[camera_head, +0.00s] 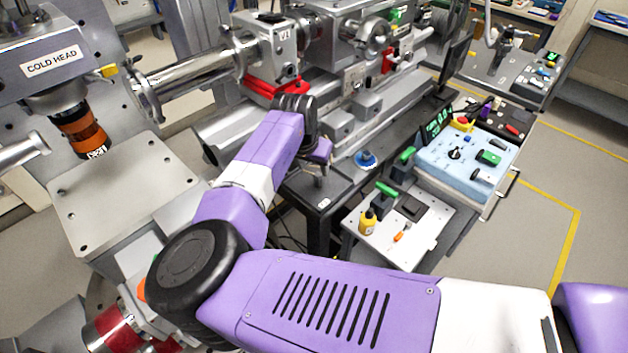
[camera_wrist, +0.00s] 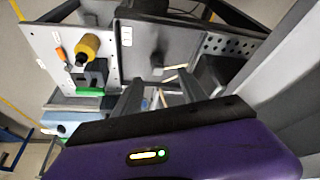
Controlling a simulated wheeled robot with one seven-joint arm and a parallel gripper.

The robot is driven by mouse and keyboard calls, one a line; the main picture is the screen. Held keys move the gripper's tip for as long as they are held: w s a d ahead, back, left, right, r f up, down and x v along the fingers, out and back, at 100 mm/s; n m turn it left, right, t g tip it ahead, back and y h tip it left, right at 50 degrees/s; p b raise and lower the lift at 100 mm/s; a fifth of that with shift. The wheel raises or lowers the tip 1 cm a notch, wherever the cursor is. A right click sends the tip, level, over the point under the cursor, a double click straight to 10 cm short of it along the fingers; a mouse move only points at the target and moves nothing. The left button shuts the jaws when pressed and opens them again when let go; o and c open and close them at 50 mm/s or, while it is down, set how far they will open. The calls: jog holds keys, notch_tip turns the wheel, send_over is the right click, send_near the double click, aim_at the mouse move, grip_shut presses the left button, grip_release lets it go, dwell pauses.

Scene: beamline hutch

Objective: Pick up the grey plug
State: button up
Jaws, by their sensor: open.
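My gripper (camera_head: 321,172) is over the dark bench at the middle of the head view, its purple body pointing down. In the wrist view its two fingers (camera_wrist: 158,92) are apart, with nothing seen held between them. A small grey piece, which looks like the grey plug (camera_wrist: 157,62), stands on the grey bench top beyond the fingertips, roughly in line with the gap. It is apart from the fingers. In the head view I cannot tell it from my fingers.
A light blue control box (camera_head: 440,166) stands behind. A blue knob (camera_head: 366,158) and the metal beamline (camera_head: 240,128) are close to my arm.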

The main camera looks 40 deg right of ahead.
aim_at(318, 175)
jog(key=shift+p+x, duration=0.75)
jog(key=shift+x, duration=2.9)
jog(key=shift+s+d+r, duration=0.1)
jog(key=shift+s, duration=0.1)
grip_shut()
